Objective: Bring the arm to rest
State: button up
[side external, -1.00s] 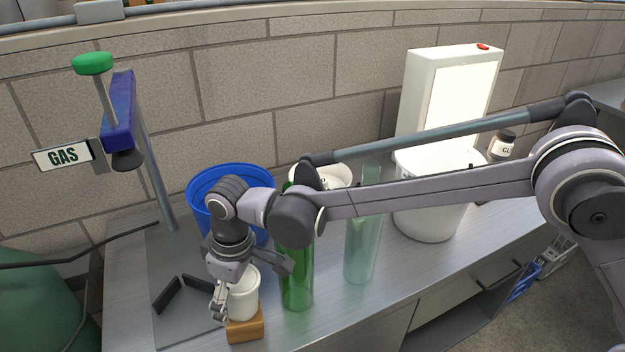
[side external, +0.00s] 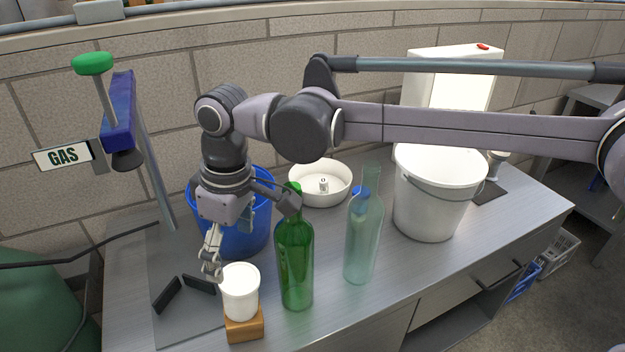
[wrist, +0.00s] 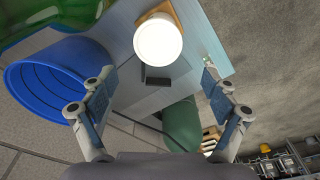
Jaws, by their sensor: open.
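My gripper (side external: 252,240) is open and empty, raised above the bench beside the blue bucket. In the wrist view its two fingers (wrist: 160,108) stand wide apart with nothing between them. A white lidded tub (side external: 240,292) stands upright on a small wooden block (side external: 244,325) below the gripper. The tub also shows in the wrist view (wrist: 158,40), beyond the fingertips. My arm stretches across the upper part of the side view.
A green bottle (side external: 295,265) and a clear bottle (side external: 362,240) stand right of the tub. A blue bucket (side external: 262,215), white bowl (side external: 335,196) and white bucket (side external: 420,215) stand behind. A blue clamp post with a GAS sign (side external: 63,156) rises at left. The bench front is clear at right.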

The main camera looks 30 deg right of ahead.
jog(key=w+d+r+m+t+h, duration=0.1)
jog(key=w+d+r+m+t, duration=0.15)
jog(key=d, duration=0.75)
jog(key=w+d+r+m+t, duration=0.2)
jog(key=w+d+r, duration=0.15)
jog(key=d, duration=0.55)
jog(key=w+d+r+m+t+h, duration=0.1)
jog(key=w+d+r+m+t, duration=0.15)
jog(key=d, duration=0.75)
jog(key=s+d+f+m, duration=0.1)
jog(key=s+d+f, duration=0.2)
jog(key=s, duration=0.4)
jog(key=s+d+f+m, duration=0.1)
jog(key=s+d+f, duration=0.3)
jog(key=s, duration=0.3)
jog(key=s+d+f+y, duration=0.1)
jog(key=s+d+f, duration=0.3)
jog(key=s, duration=0.3)
jog(key=shift+s+d+m+g, duration=0.2)
jog(key=shift+d+m+g, duration=0.2)
jog(key=shift+d, duration=0.15)
